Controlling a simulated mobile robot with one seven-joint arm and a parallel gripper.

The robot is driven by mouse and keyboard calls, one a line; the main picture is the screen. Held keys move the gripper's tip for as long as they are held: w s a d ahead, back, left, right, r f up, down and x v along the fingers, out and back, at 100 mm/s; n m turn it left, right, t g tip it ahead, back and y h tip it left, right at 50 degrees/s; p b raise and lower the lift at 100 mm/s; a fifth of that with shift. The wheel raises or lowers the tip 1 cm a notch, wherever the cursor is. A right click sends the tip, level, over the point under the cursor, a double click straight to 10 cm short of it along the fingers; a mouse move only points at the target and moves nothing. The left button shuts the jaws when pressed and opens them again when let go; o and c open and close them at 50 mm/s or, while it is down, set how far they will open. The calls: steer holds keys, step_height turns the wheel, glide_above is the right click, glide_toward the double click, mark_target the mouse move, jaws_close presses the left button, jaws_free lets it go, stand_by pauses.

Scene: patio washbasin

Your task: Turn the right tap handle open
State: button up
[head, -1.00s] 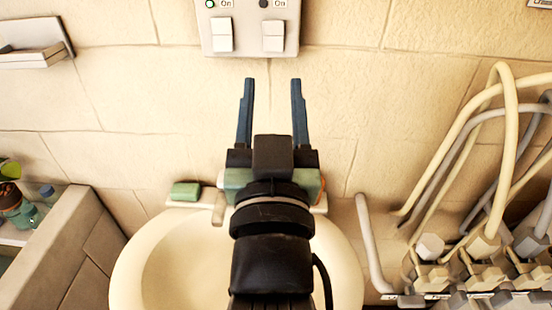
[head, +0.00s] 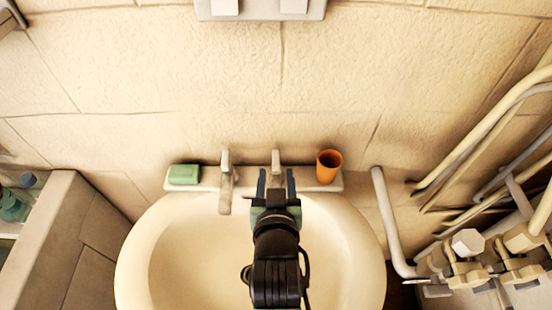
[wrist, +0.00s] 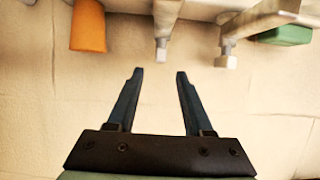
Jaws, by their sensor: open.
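The right tap handle (head: 276,156) is a small pale grey lever at the back rim of the washbasin (head: 136,262). It also shows in the wrist view (wrist: 163,22), at the top, just beyond my fingertips. My gripper (head: 276,176) is open and empty, its two blue fingers apart. In the head view the handle lines up with the gap between them, and its lower part is hidden. In the wrist view (wrist: 159,73) the fingertips look clear of it. A second tap with a spout (head: 226,182) stands to the left.
An orange cup (head: 329,166) stands on the rim just right of the handle. A green soap (head: 184,174) lies at the rim's left end. A switch panel (head: 260,10) is on the wall above. Pipes and valves (head: 468,243) fill the right side.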

mark_target(276, 160)
steer(key=shift+x, duration=3.15)
steer(key=shift+c, duration=0.2)
jaws_close()
